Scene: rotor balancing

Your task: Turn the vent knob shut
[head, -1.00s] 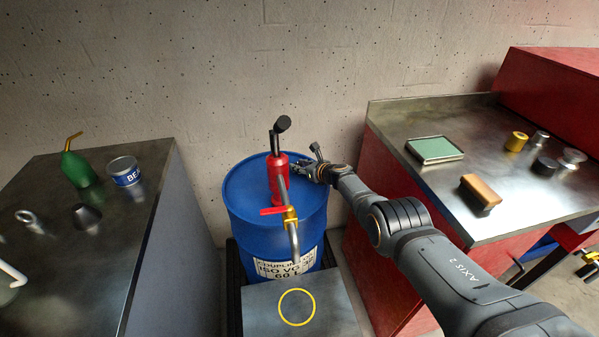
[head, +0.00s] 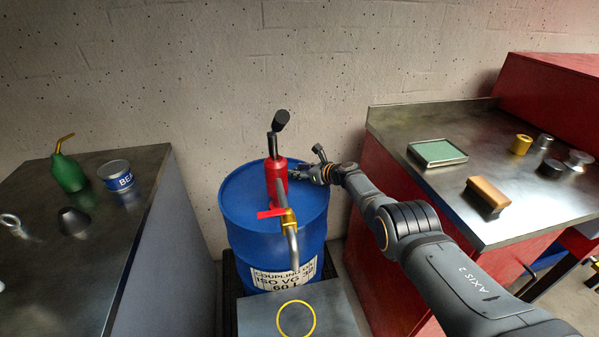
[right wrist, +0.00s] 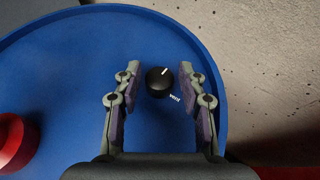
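The vent knob (right wrist: 159,82) is a small black round knob with a white pointer line, on the blue drum's top beside the printed word "vent". In the right wrist view my right gripper (right wrist: 160,80) is open, with one finger on each side of the knob and a gap to both. In the head view my right gripper (head: 311,174) reaches over the right part of the drum (head: 243,218), and the knob cannot be made out there. The knob's pointer line aims up and slightly right in the wrist view. My left gripper does not show.
A red hand pump (head: 277,180) with a spout and red lever stands on the drum, left of my right gripper; its base also shows in the wrist view (right wrist: 14,140). Benches stand left (head: 130,215) and right (head: 400,120). A plate with a yellow ring (head: 296,319) lies in front.

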